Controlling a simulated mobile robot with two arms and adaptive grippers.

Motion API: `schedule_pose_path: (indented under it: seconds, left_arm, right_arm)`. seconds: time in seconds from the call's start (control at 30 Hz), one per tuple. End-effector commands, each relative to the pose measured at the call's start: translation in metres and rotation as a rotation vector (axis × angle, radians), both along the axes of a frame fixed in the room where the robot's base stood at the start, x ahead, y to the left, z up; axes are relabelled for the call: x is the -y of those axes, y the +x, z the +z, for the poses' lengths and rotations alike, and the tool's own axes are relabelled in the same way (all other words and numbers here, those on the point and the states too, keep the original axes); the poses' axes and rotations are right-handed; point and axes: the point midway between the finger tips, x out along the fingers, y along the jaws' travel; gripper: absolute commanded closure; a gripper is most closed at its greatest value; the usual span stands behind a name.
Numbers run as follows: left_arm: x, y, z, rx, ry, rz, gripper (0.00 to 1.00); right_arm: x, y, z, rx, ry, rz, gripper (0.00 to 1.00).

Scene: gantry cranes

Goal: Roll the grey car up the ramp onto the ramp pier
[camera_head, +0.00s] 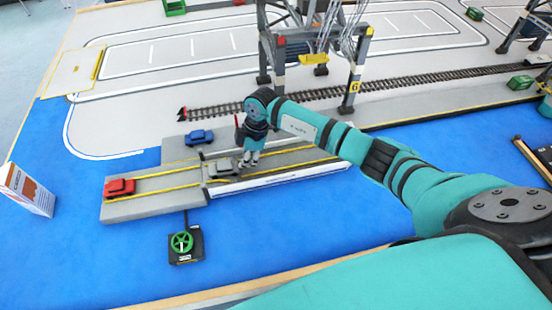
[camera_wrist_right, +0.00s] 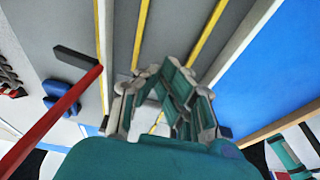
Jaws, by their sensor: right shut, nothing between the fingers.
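The grey car (camera_head: 222,167) stands between the yellow lines of the long grey ramp-and-pier strip, near the seam where the left section (camera_head: 150,204) meets the right section (camera_head: 300,160). My right gripper (camera_head: 246,163) is just right of the car, pointing down close to the strip. It is shut with nothing between its fingers. I cannot tell whether it touches the car. My left gripper is not in view.
A red car (camera_head: 119,187) stands on the strip's left end. A blue car (camera_head: 199,136) is on the deck behind. A gantry crane (camera_head: 310,40) straddles rails behind my right arm. A thin red bar (camera_wrist_right: 55,118) crosses the wrist view.

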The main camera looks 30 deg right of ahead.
Motion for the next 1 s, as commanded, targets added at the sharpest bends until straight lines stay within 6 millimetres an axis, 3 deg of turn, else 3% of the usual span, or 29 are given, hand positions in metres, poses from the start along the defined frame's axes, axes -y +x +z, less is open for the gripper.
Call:
schedule_pose_path:
  seconds: [1.0]
  left_arm:
    - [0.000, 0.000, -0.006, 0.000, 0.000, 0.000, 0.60]
  right_arm:
    - [-0.051, 0.011, -0.001, -0.002, 0.000, 0.001, 1.00]
